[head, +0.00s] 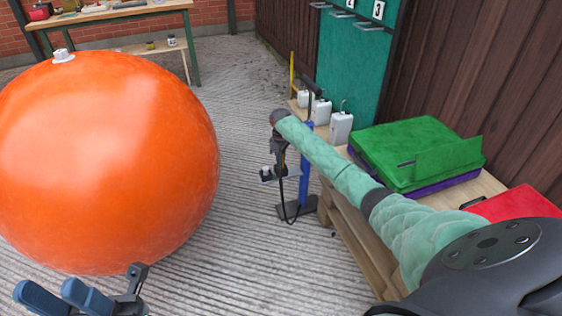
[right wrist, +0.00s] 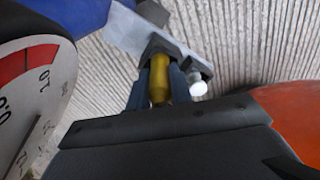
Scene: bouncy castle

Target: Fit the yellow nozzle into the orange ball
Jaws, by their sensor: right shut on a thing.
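The large orange ball (head: 110,160) fills the left of the head view, with a white valve (head: 63,56) on top. Its edge also shows at the lower right of the right wrist view (right wrist: 290,115). My right gripper (right wrist: 158,80) is shut on the yellow nozzle (right wrist: 159,78), which sits between its blue fingers at a grey bracket (right wrist: 140,32). Whether the bracket still holds the nozzle, I cannot tell. In the head view the right gripper (head: 279,158) is beside the blue pump (head: 305,165), apart from the ball. My left gripper (head: 46,290) is open and empty in front of the ball.
A pressure gauge (right wrist: 32,85) is close to the right wrist camera. A black hose (head: 284,205) hangs by the pump. A wooden bench (head: 365,222) at right bears a green case (head: 415,150) and white canisters (head: 341,127). Bare ground lies between ball and pump.

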